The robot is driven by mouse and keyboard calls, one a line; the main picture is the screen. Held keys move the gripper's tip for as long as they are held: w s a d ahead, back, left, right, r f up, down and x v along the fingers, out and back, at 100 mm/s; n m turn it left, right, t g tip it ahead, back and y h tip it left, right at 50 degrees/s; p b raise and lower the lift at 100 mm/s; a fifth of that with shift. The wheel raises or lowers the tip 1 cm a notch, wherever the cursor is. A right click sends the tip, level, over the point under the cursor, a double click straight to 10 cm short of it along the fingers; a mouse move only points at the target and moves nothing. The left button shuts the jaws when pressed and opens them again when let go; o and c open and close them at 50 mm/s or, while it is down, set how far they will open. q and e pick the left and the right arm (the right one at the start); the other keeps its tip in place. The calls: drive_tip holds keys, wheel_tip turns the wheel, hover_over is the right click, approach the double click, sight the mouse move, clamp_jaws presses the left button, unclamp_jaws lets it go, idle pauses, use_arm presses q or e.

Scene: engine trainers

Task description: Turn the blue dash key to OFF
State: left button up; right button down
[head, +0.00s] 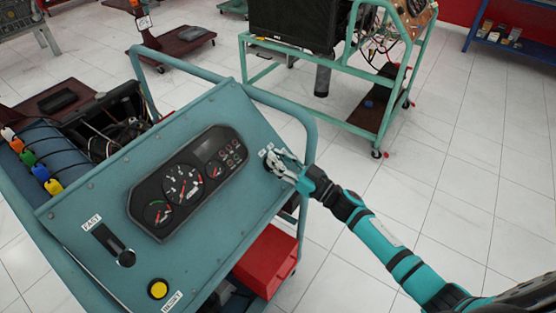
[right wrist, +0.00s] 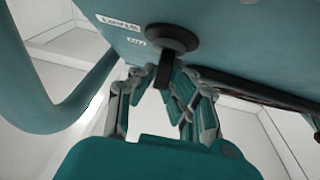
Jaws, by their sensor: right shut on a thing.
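The blue dash (head: 225,108) is a tilted teal-blue panel with a black gauge cluster (head: 188,182). Its key switch is at the panel's right side, mostly hidden by my right gripper (head: 283,166) in the head view. In the right wrist view the round black switch (right wrist: 172,38) shows with a dark key (right wrist: 165,74) standing out from it. My right gripper's fingers (right wrist: 165,84) are shut on the key, one on each side. Small white labels (right wrist: 121,23) sit beside the switch, too small to read surely. My left gripper is not in view.
A tubular frame rail (head: 303,125) curves close beside my right gripper. The dash also carries a slider (head: 125,257) marked FAST and a yellow RESET button (head: 158,289). A red box (head: 266,262) is below. Another trainer (head: 345,95) stands behind; the floor at right is clear.

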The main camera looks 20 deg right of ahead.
drive_tip(key=shift+s+f+n+g+y, duration=0.15)
drive_tip(key=shift+f+n+g+y, duration=0.2)
drive_tip(key=shift+f, duration=0.2)
drive_tip(key=c, duration=1.4)
unclamp_jaws()
drive_tip(key=shift+o, duration=0.2)
drive_tip(key=shift+d+r, duration=0.1)
drive_tip(key=shift+r, duration=0.1)
drive_tip(key=v, duration=1.1)
drive_tip(key=shift+s+d, duration=0.3)
drive_tip(key=shift+f, duration=0.1)
